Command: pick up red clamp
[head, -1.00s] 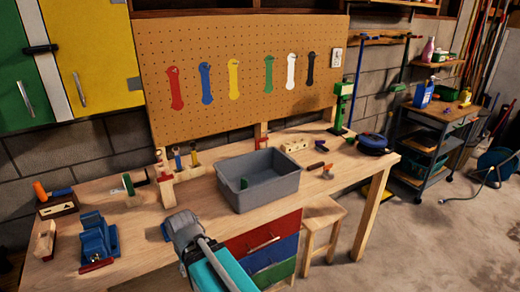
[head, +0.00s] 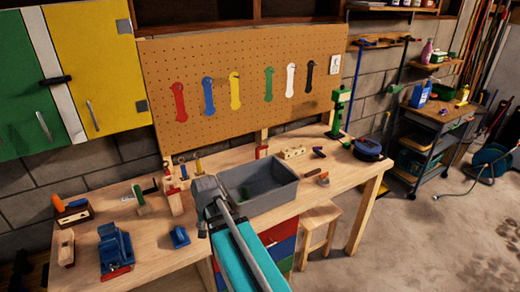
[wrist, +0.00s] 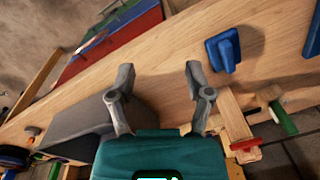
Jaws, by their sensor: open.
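A small red piece (head: 262,152), perhaps the red clamp, stands at the back of the workbench behind the grey bin; it is too small to identify surely. In the head view my gripper (head: 205,205) is over the bench at the left end of the grey bin (head: 284,197), and my arm hides part of the bin's front.
A small blue block (head: 179,237) lies left of my gripper; it also shows in the wrist view (wrist: 223,48). A pegboard (head: 240,80) backs the bench.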

